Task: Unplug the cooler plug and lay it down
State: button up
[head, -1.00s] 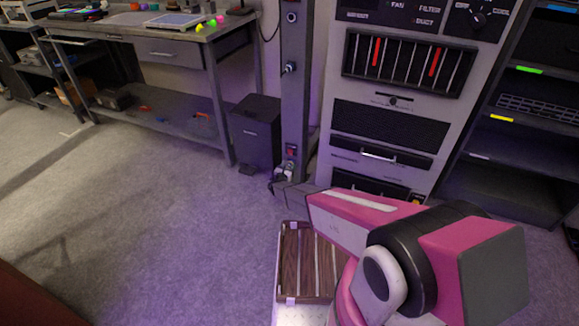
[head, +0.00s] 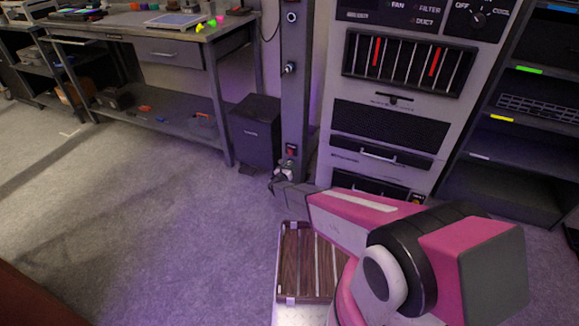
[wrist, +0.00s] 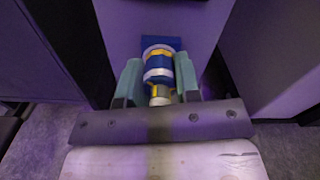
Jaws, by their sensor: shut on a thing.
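The cooler plug (wrist: 158,74) shows in the wrist view as a blue, white and yellow banded body. Its far end meets a blue socket (wrist: 161,42) on the post, and no gap shows between them. My gripper (wrist: 159,82) has one teal finger on each side of the plug and is shut on it. In the head view my gripper (head: 282,179) is low at the front of the grey post (head: 295,100). The plug is too small there to make out clearly.
A tall grey cabinet (head: 390,170) stands right of the post and a dark bin (head: 255,130) left of it. A wooden slatted tray (head: 292,262) lies below my arm. A workbench (head: 150,45) stands at the left; the floor in front is clear.

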jog(key=shift+n, duration=1.4)
jog(key=shift+w+n, duration=0.1)
jog(key=shift+n, duration=1.3)
jog(key=shift+n, duration=1.4)
jog(key=shift+s, duration=0.2)
